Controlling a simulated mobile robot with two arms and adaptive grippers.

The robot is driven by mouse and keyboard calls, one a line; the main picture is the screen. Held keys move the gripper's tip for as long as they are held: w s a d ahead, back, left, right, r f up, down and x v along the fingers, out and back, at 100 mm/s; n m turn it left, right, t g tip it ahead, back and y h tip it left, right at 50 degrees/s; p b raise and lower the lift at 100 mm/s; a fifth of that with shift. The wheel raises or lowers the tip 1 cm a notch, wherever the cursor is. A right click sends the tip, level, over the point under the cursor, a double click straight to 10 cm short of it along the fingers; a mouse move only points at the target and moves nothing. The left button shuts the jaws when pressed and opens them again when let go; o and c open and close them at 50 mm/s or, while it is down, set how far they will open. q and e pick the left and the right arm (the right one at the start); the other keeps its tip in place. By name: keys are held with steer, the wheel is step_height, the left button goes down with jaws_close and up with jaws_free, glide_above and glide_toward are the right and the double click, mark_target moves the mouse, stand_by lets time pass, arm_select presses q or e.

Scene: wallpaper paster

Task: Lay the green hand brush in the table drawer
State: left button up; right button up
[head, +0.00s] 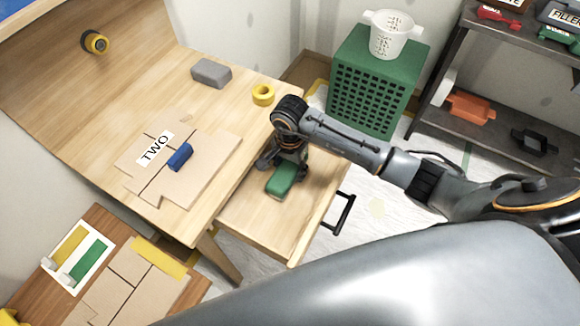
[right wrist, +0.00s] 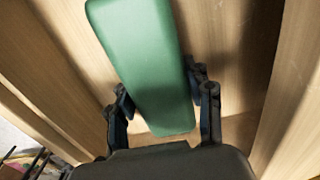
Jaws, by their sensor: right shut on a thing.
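The green hand brush (head: 281,179) is in the open table drawer (head: 262,223) in the head view. My right gripper (head: 284,166) is over the drawer and shut on the brush. In the right wrist view, the green brush (right wrist: 143,60) runs up from between the fingers of my right gripper (right wrist: 163,110), with the wooden drawer walls on both sides. Whether the brush touches the drawer floor I cannot tell. The drawer is pulled out, with its black handle (head: 343,213) at the front. My left gripper is not in view.
On the table (head: 225,110) lie a grey block (head: 211,73), a yellow tape roll (head: 263,94), a blue block (head: 180,157) and cardboard pieces (head: 212,150). A green crate (head: 372,82) with a white bucket (head: 391,35) stands behind. A shelf (head: 500,135) is at the right.

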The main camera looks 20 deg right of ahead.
mark_target(290, 165)
steer(key=shift+f, duration=0.1)
steer(key=shift+f, duration=0.15)
steer(key=o, duration=1.2)
steer(key=shift+c, duration=0.2)
steer(key=shift+r, duration=0.4)
step_height(290, 165, up, 12)
steer(key=shift+f+b, duration=0.2)
steer(key=shift+b, duration=0.2)
